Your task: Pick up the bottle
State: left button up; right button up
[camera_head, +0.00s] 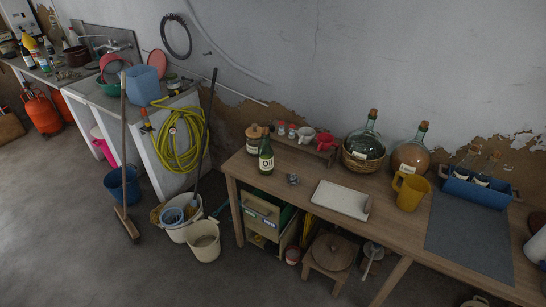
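A green glass bottle (266,157) with a pale label that appears to read "Oil" stands upright near the left end of the wooden table (330,222). A jar with a wooden lid (254,138) stands just behind and left of it. Two corked glass demijohns stand along the wall: a green one (366,143) in a wicker basket and one with amber-brown contents (409,155). Smaller bottles (482,181) sit in a blue crate (480,190) at the right. Neither of my grippers is in view.
A white tray or board (341,199), a small metal item (293,179) and a yellow pitcher (411,191) stand on the table. A low shelf (311,148) holds jars and cups. Buckets (204,241) and a broom (126,222) occupy the floor at left; open floor lies in front.

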aim_at(265, 152)
jog(key=z, duration=0.65)
jog(key=i, duration=1.3)
jog(key=u, duration=0.65)
jog(key=i, duration=0.4)
jog(key=u, duration=0.35)
